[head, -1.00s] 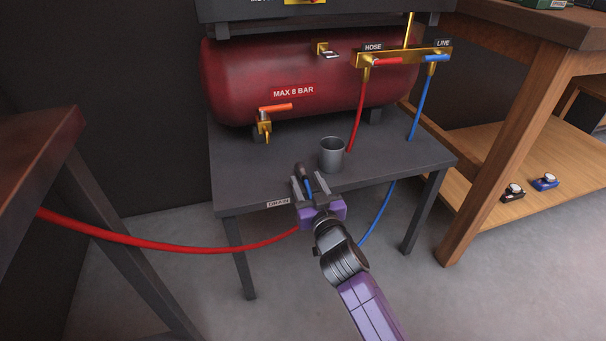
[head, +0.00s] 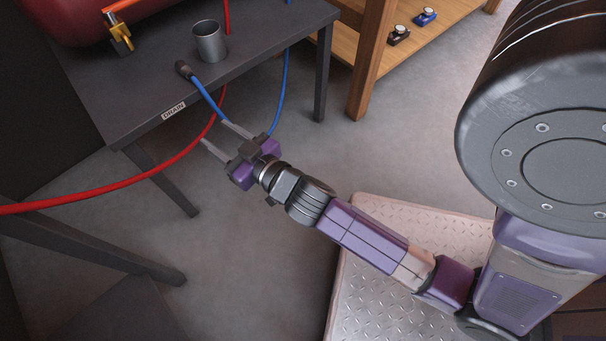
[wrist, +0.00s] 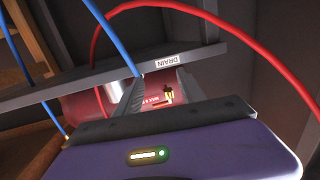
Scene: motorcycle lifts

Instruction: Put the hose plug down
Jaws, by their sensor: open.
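The hose plug (head: 183,69) is a dark fitting on the end of a blue hose (head: 208,98). It lies on the grey table (head: 140,88) near the front edge, behind the DRAIN label (head: 173,112). My gripper (head: 214,131) is open and empty, off the front of the table and apart from the plug. In the head view the blue hose passes close by its fingers; I cannot tell whether they touch. In the wrist view, the blue hose (wrist: 112,43) runs down to the table edge near a fingertip. The plug is not clear there.
A grey metal cup (head: 208,42) stands right of the plug. A red hose (head: 110,192) hangs across the front of the table, near my gripper. The red tank with an orange-handled drain valve (head: 119,32) is at the back left. Open floor lies right of the gripper.

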